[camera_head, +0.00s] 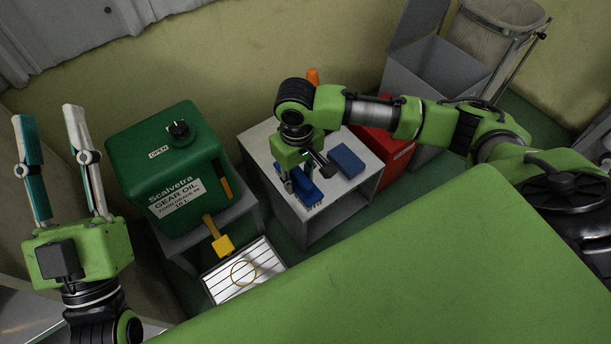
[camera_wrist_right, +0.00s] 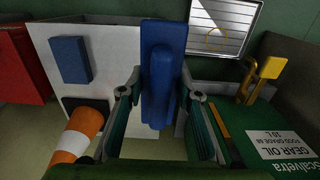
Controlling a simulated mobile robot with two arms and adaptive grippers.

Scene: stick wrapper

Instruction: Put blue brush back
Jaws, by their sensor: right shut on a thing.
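The blue brush (camera_head: 310,194) is between the fingers of my right gripper (camera_head: 304,178), over the front edge of the grey cabinet top (camera_head: 262,138). Its bristles point down in the head view. In the right wrist view the blue brush (camera_wrist_right: 162,60) stands long-ways between the two fingers of the right gripper (camera_wrist_right: 160,88), which are shut on it. Whether the brush touches the cabinet top is unclear. My left gripper (camera_head: 46,116) is open and empty at the far left, fingers pointing up.
A blue block (camera_head: 347,160) lies on the cabinet top, beside the brush. An orange-and-white cone (camera_wrist_right: 78,138) stands behind. A green gear oil tank (camera_head: 155,155) with a yellow tap (camera_head: 222,245) is left, above a slatted tray (camera_head: 265,258). A red box (camera_head: 385,150) is right.

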